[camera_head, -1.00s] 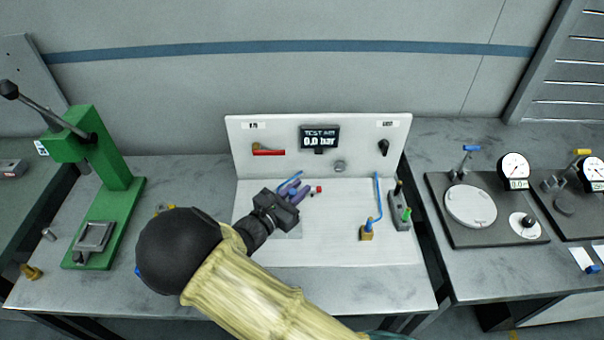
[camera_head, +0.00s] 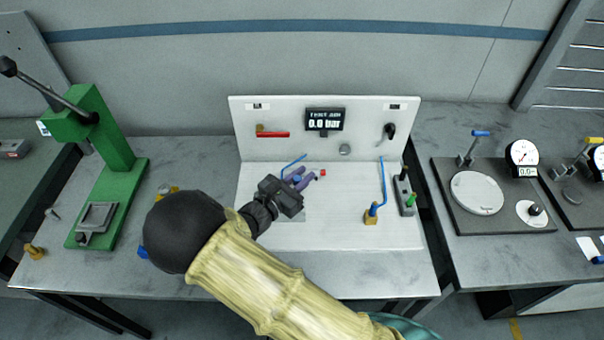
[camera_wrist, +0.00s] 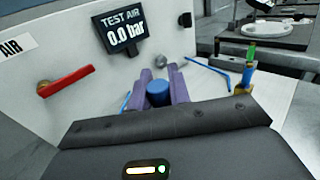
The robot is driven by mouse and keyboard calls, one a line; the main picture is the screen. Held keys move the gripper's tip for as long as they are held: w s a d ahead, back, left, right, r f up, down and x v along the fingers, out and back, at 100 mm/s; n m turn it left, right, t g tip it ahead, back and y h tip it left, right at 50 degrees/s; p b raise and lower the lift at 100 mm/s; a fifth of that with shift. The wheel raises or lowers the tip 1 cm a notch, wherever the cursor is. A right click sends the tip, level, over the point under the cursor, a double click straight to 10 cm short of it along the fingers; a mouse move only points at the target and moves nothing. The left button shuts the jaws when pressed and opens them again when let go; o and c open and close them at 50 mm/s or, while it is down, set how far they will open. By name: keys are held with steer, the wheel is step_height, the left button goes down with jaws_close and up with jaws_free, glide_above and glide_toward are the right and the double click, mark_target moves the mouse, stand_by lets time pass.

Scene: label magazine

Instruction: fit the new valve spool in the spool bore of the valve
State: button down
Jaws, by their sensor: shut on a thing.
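My gripper (camera_head: 302,180) has purple fingers and is over the white bench plate. In the wrist view its fingers (camera_wrist: 161,82) stand either side of a blue round part (camera_wrist: 157,94), and they are shut on it. It also shows as a small blue spot in the head view (camera_head: 297,179). I cannot tell whether this part is the new valve spool. A small red piece (camera_head: 322,172) is just beyond the fingertips. The valve and its spool bore cannot be made out; my gripper and arm cover that spot.
A white back panel carries the 0.0 bar display (camera_head: 324,120) and a red lever (camera_head: 272,134). A green press (camera_head: 108,160) stands left. The plate's front is clear.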

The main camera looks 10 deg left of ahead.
steer(key=shift+f+b, duration=0.8)
steer(key=shift+f, duration=0.9)
steer(key=shift+s+a, duration=0.1)
steer(key=shift+a, duration=0.05)
steer(key=shift+d+r+p, duration=0.1)
steer(key=shift+d+p, duration=0.15)
steer(key=shift+p, duration=0.1)
steer(key=shift+a, duration=0.15)
stand_by(0.3)
steer(key=shift+f+b, duration=0.3)
steer(key=shift+f, duration=0.45)
steer(key=shift+r+p, duration=0.35)
steer(key=shift+p, duration=0.1)
stand_by(0.7)
steer(key=shift+p, duration=0.4)
stand_by(1.1)
